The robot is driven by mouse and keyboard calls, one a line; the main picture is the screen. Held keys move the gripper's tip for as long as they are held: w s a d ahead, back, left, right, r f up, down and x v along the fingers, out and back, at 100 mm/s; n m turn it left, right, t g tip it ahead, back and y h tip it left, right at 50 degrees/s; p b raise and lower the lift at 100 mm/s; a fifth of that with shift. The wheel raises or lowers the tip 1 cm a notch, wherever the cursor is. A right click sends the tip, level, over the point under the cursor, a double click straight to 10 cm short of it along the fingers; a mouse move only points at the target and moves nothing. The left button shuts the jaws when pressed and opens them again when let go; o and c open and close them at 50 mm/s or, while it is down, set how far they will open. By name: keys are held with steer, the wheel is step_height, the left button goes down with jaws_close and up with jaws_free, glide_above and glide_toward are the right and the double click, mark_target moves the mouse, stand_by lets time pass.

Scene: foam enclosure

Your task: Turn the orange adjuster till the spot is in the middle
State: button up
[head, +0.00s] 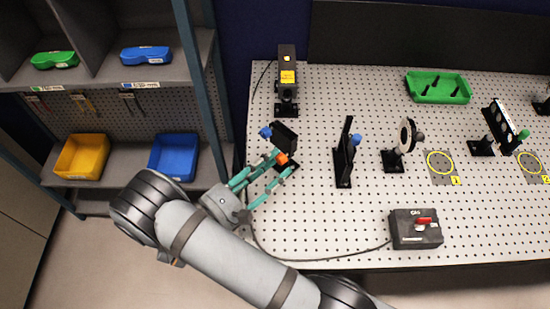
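The orange adjuster (282,158) is a small knob at the lower edge of a dark tilted mirror mount (285,135), left of the board's middle. The same mount has a blue knob (265,132) on its upper left. My gripper (284,161) reaches in from the lower left. Its two teal fingers are spread apart, with the orange adjuster between or just beyond their tips, closer to the upper one. I cannot tell whether either finger touches it.
A yellow-labelled laser box (287,75) stands behind the mount. A second dark mount (345,160) with a blue knob is to its right. A control box with a red switch (416,228) sits at the front, its cable crossing the board (320,215). Shelves with bins stand left.

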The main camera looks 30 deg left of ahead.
steer(key=shift+w+d, duration=0.2)
steer(key=shift+w, duration=0.45)
steer(key=c, duration=0.3)
jaws_close()
